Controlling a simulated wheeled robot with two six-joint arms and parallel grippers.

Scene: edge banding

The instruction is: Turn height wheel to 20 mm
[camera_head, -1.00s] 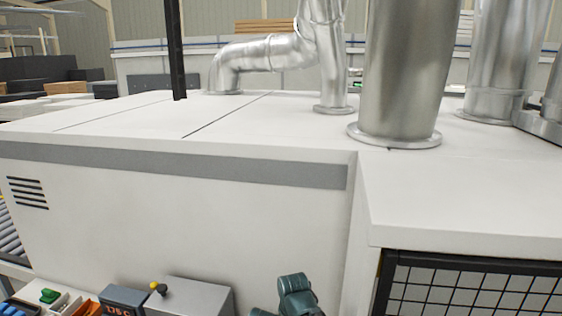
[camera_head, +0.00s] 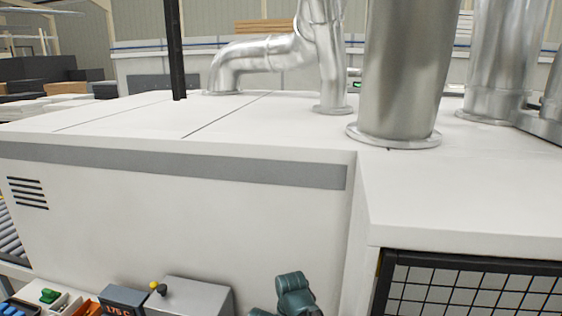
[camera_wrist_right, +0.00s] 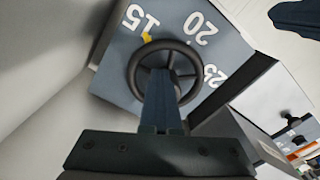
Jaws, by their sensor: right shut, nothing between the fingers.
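The height wheel (camera_wrist_right: 194,62) is a dark, spoked handwheel in the right wrist view. It sits in front of a blue-grey dial plate (camera_wrist_right: 122,62) with white numbers 15, 20 and a third, partly hidden one that looks like 25. A small yellow pointer (camera_wrist_right: 147,37) shows at the wheel's rim beside the 15. My right gripper (camera_wrist_right: 162,74) is shut and empty, its fingers reaching over the wheel's lower rim toward the hub. I cannot tell whether they touch the wheel.
A large white machine housing (camera_head: 180,210) fills the head view, with metal ducts (camera_head: 405,75) on top. A grey box (camera_head: 195,296) and a small tray (camera_head: 62,300) stand at its lower front. A black mesh guard (camera_head: 470,290) is at right. A dark shape (camera_wrist_right: 296,18) is unclear.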

